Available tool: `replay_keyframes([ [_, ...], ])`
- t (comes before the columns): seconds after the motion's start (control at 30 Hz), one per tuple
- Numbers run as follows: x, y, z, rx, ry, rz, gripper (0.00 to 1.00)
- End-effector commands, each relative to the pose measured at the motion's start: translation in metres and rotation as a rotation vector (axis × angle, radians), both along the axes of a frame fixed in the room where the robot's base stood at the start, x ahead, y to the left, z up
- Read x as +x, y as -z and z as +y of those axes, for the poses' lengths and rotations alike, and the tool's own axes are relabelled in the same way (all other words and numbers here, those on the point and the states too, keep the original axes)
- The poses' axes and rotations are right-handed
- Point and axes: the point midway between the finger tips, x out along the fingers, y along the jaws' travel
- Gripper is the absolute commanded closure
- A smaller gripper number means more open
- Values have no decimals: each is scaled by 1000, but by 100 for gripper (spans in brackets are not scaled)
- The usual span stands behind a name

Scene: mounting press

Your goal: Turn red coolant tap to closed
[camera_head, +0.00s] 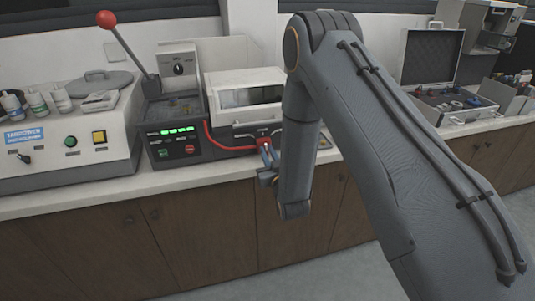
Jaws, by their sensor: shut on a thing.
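A red hose (224,146) runs to the tap from the black control unit (171,143) on the left. My gripper (266,151) reaches the tap from the front and below, and is shut on it. The fingers and my arm cover much of the tap, and its exact handle angle is too small to tell.
A grey console (64,164) with bottles on top stands at the left. An open case (437,64) lies on the right of the counter (352,148). The counter's front edge runs below my gripper.

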Motion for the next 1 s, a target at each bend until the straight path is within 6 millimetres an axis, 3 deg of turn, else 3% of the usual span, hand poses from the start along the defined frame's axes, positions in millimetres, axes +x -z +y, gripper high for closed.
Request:
replay_keyframes([
  [0.6, -1, 2, 3, -464, -1, -133, 100],
  [1.0, -1, 2, 4, -648, 0, -187, 100],
])
